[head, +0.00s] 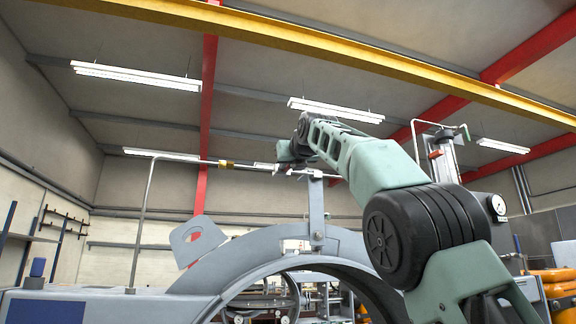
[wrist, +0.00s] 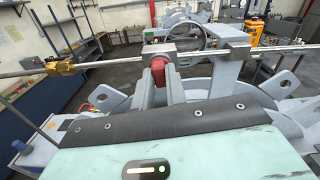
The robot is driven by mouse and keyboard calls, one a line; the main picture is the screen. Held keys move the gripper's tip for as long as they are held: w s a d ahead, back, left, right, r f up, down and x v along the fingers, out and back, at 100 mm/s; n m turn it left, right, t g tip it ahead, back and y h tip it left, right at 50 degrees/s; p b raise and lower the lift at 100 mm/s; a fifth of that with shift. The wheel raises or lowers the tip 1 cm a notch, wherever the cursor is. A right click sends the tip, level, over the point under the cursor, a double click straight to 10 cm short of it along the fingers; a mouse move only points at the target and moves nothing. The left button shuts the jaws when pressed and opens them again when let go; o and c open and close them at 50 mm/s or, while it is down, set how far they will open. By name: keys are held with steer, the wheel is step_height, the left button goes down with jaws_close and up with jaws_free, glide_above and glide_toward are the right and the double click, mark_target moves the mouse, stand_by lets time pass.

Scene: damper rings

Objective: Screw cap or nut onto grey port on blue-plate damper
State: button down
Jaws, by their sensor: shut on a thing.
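In the wrist view, my gripper (wrist: 159,72) points away with its two grey fingers on either side of a small red piece (wrist: 158,67), shut on it. Whether it is a cap or a nut is unclear. A grey block-shaped fitting (wrist: 158,49) on a horizontal pipe lies right beyond the red piece; I cannot tell whether they touch, or whether this is the grey port. In the head view, my gripper (head: 288,160) is high above the large grey ring (head: 255,245), by the pipe. A dark blue plate (head: 45,311) is on the grey body at lower left.
A brass fitting (head: 226,164) sits on the pipe left of my gripper, also in the wrist view (wrist: 62,68). The pipe (head: 146,205) bends down to the grey body. A grey upright bracket (head: 317,210) stands on the ring below my arm. A gauge (head: 497,204) is at right.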

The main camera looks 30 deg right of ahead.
steer(key=shift+w+f+m, duration=0.15)
steer(key=shift+f+m, duration=0.1)
steer(key=shift+m, duration=0.35)
steer(key=m+p, duration=0.2)
steer(key=p, duration=0.1)
steer(key=shift+m, duration=0.3)
steer(key=c, duration=1.3)
jaws_free()
steer(key=shift+r, duration=0.1)
steer(key=shift+c, duration=0.2)
